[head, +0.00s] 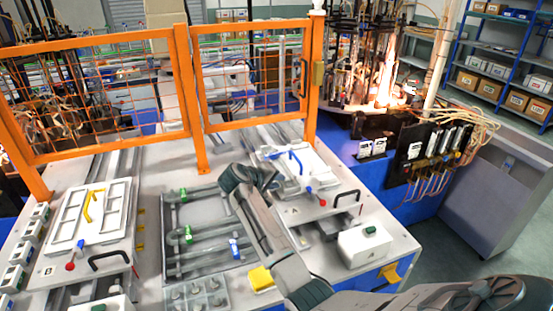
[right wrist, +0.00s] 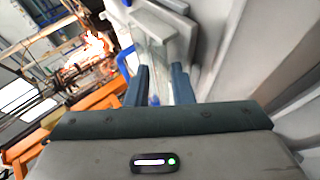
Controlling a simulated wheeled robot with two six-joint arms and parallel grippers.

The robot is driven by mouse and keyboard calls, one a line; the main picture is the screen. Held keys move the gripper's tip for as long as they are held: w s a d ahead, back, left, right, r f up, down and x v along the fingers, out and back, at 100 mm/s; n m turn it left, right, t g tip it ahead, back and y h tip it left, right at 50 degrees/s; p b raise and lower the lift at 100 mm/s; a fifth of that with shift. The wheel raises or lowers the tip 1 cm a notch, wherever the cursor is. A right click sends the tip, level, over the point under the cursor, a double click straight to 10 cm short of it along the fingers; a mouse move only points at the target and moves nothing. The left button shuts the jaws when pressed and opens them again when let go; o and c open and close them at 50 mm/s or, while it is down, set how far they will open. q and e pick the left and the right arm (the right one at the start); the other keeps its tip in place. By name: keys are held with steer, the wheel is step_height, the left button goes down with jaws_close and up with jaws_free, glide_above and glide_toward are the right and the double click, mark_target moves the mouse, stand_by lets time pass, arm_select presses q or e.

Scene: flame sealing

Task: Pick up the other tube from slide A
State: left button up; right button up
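A white slide plate (head: 314,176) with a blue clamp handle (head: 287,157) stands on the right of the bench. My right gripper (head: 272,178) reaches to its left edge. In the right wrist view the two fingers of my right gripper (right wrist: 160,78) stand apart. A pale, glassy, tube-like piece (right wrist: 154,55) shows between and beyond them; I cannot tell whether they touch it. The blue handle also shows there (right wrist: 124,60). A second white slide plate (head: 62,243) with a yellow handle (head: 92,206) is at the left. My left gripper is out of view.
An orange mesh fence (head: 200,154) runs behind the bench. Racks with green and blue clamps (head: 186,234) lie between the slides. A white box with a green button (head: 365,246) and a yellow block (head: 261,278) are near the front. Flames (head: 384,88) burn behind the right slide.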

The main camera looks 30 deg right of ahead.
steer(key=shift+d+f, duration=0.2)
jaws_close()
